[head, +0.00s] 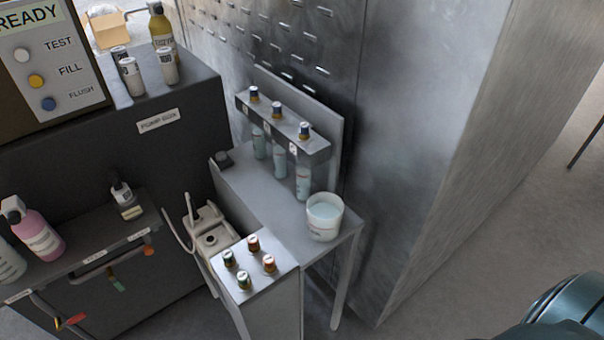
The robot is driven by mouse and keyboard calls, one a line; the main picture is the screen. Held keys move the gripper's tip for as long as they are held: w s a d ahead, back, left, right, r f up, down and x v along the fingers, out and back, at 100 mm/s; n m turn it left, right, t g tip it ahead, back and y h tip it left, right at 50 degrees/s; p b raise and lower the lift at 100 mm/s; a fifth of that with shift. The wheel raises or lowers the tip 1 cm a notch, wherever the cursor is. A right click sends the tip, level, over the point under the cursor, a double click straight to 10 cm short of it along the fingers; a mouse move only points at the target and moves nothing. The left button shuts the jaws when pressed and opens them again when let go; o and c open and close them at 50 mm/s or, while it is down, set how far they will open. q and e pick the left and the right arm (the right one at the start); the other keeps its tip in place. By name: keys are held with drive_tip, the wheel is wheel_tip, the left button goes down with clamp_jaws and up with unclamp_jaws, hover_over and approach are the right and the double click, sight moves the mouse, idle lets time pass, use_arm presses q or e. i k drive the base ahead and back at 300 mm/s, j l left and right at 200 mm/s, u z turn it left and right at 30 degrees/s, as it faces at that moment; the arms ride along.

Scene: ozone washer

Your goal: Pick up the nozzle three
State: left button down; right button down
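Small white number tags sit on the rack front, too small to read surely; the right-hand nozzle is third in the row from the left. A pale bottle hangs or stands below each nozzle, the right one (303,183) nearest. Neither of my grippers shows. A teal rounded part at the lower right corner appears to be mine.
A white bucket (324,216) of pale liquid stands on the metal table (264,192), before the rack. Several capped pieces stand on a lower white stand (270,290). A dark pump box (180,150) stands left; a metal wall rises behind.

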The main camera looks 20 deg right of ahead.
sight(304, 127)
drive_tip(key=l+z, duration=0.3)
drive_tip(key=l, duration=0.55)
drive_tip(key=l+z, duration=0.3)
drive_tip(key=l, duration=0.55)
drive_tip(key=i, duration=0.05)
